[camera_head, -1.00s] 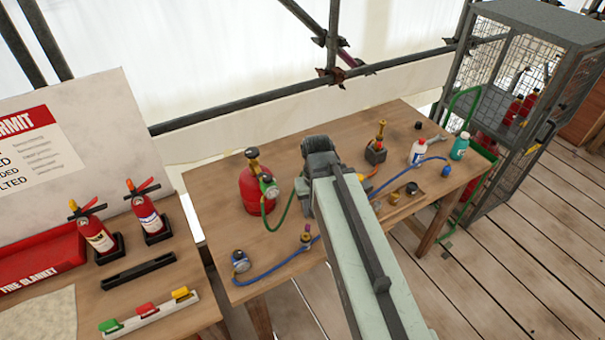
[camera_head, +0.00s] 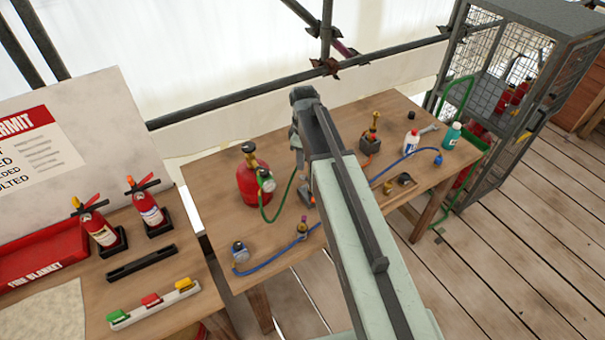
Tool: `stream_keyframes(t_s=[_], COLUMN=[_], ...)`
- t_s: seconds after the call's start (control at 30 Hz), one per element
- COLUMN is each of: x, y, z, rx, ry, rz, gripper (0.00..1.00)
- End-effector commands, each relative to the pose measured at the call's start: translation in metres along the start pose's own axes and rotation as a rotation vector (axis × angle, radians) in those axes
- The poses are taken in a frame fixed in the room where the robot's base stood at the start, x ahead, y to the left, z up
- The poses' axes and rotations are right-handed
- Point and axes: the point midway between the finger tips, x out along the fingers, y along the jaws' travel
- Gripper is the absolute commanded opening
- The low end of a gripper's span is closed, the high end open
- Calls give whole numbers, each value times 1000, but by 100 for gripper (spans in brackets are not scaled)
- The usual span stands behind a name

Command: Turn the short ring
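I cannot make out which part is the short ring at this size. Small brass fittings show on the workbench (camera_head: 222,205): one on the red cylinder (camera_head: 251,184), one upright on a dark block (camera_head: 371,143), and a small one (camera_head: 302,229) at the end of the blue hose at the front. My arm reaches over the bench from the bottom right. Its end bends down at the top, and my gripper (camera_head: 308,195) seems to hang over the bench between the red cylinder and the dark block. My arm partly hides it, so its fingers cannot be told apart.
A gauge (camera_head: 240,252) lies at the front left of the bench. White (camera_head: 411,139) and teal (camera_head: 453,135) bottles stand at the right. Fire extinguishers (camera_head: 150,207) stand on the left table. A mesh cage (camera_head: 500,70) stands beyond the right end.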

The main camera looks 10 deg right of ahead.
Motion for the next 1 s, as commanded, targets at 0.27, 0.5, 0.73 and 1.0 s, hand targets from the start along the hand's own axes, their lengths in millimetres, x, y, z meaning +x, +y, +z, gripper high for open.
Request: stream_keyframes(t_s=[0.27, 0.5, 0.73, 1.0], x=[50, 76, 73, 73], y=[0, -1, -1, -1], z=[0, -1, -1, -1], rx=[1, 1, 1, 1], ry=[0, 0, 0, 0], rz=[0, 0, 0, 0], gripper=[36, 36, 36, 0])
